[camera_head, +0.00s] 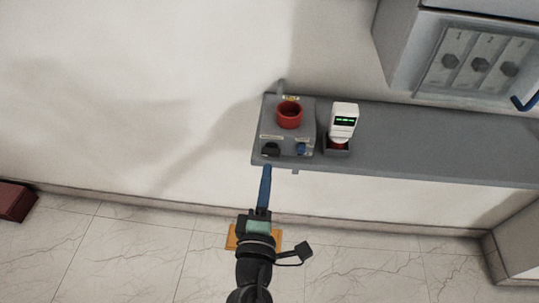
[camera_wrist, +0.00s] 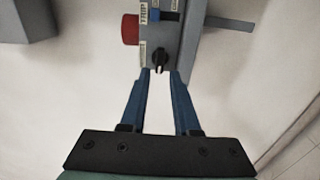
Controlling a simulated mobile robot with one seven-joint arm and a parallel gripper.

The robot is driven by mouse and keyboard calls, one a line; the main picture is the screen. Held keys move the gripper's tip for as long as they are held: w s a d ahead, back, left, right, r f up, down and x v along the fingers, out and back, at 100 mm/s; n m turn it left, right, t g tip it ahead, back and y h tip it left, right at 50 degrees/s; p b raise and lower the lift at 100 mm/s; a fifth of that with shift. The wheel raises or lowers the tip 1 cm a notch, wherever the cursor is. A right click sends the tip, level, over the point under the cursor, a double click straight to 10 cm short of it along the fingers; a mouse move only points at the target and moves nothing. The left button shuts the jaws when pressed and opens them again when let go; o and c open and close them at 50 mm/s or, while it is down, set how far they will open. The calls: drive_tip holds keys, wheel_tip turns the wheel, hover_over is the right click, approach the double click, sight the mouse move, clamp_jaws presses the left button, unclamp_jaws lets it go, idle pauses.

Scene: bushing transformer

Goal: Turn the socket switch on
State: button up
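The socket box (camera_head: 286,128) is a grey box on a wall shelf, with a red round socket (camera_head: 290,114) on top. Its front has a black rotary switch (camera_head: 270,150) at the left and a blue part (camera_head: 302,148) at the right. In the wrist view the black switch (camera_wrist: 159,62) lies just beyond my fingertips, between their lines, with its pointer tilted. My gripper (camera_wrist: 159,74) is open and empty, its two blue fingers apart. In the head view my gripper (camera_head: 267,168) is just below the switch. I cannot tell whether the fingertips touch the box.
A white device with a green display (camera_head: 344,121) stands in a dark holder right of the box. The grey shelf (camera_head: 440,140) runs right, below a grey cabinet (camera_head: 475,60) with several knobs. A dark red object (camera_head: 15,201) lies at the left. The wall left of the box is clear.

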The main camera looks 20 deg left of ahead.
sight(270, 156)
drive_tip(key=shift+x, duration=2.6)
clamp_jaws()
